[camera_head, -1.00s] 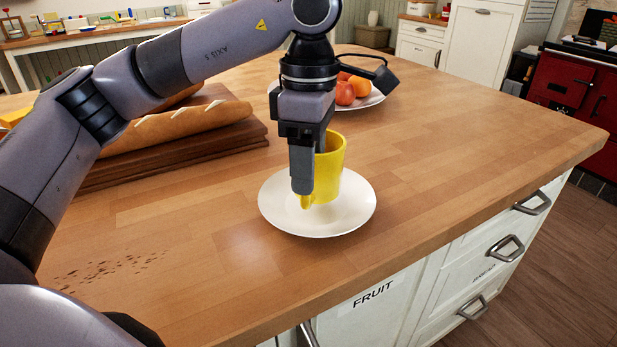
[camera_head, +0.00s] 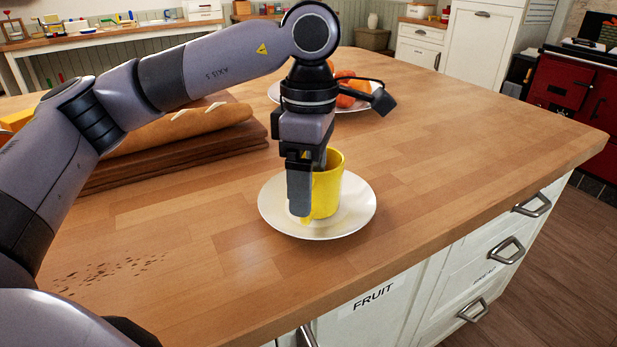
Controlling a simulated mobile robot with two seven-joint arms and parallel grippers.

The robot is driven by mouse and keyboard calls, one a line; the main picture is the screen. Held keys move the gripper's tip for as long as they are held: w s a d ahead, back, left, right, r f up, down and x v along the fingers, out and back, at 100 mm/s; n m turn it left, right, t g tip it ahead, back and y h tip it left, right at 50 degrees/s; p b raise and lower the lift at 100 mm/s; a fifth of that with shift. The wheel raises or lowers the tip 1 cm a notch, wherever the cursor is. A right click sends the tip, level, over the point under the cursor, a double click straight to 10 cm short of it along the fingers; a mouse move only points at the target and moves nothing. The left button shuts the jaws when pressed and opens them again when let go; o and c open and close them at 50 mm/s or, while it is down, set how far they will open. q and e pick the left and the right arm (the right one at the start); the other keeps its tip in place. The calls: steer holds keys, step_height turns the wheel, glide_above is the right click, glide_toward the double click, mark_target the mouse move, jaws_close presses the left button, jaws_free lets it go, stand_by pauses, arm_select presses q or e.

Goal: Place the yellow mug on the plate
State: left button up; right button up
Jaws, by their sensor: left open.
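The other finger is mostly hidden, so I cannot tell whether the fingers still touch the mug. My right gripper is not in view.
A baguette (camera_head: 180,128) lies on a dark wooden board (camera_head: 215,150) at the left. A fruit plate (camera_head: 372,102) stands behind my left gripper. The island top (camera_head: 470,140) is clear to the right. Drawers line its front.

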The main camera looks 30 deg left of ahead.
arm_select(q)
step_height(320, 180, up, 12)
steer(key=p, duration=0.2)
steer(key=shift+w, duration=0.25)
steer(key=shift+f, duration=0.1)
stand_by(0.3)
